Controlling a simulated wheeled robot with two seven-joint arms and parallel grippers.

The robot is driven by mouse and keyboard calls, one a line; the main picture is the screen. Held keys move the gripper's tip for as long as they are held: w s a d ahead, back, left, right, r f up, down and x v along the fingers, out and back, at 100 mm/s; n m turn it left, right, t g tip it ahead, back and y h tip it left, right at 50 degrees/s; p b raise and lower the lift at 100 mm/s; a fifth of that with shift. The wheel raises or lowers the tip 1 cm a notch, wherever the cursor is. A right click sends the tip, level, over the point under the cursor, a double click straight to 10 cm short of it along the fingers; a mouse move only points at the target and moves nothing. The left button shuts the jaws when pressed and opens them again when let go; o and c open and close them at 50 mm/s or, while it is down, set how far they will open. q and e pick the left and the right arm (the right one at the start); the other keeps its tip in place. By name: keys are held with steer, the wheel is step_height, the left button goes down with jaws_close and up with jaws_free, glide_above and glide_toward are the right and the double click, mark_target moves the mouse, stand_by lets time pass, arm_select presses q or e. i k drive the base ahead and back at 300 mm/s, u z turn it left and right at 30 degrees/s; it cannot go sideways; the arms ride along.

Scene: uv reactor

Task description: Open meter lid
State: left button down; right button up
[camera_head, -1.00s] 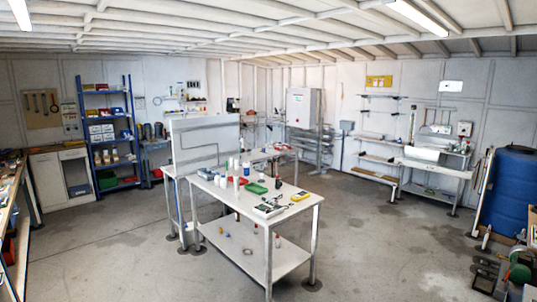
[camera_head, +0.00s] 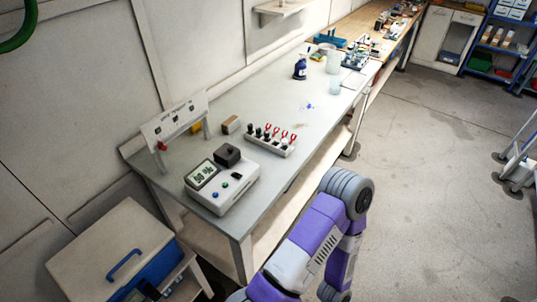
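The meter (camera_head: 240,194) is a white box near the front end of the grey workbench (camera_head: 270,98). It has a grey display (camera_head: 202,176), coloured buttons on its sloped front and a black block-shaped lid (camera_head: 228,155) on its top. The lid looks closed, and I cannot see under it. One of my purple and grey arms (camera_head: 312,240) rises at the lower middle, right of the bench, with its bent joint apart from the meter. Neither gripper shows.
A white rack of dark vials with red tops (camera_head: 271,141) stands behind the meter. A small sign stand (camera_head: 178,122) is at the left. A blue bottle (camera_head: 300,68) and beakers are farther back. A white-lidded blue cooler (camera_head: 95,255) is at lower left.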

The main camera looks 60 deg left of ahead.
mark_target(227, 156)
steer(key=u, duration=3.6)
steer(key=k, duration=0.1)
steer(key=z, duration=0.15)
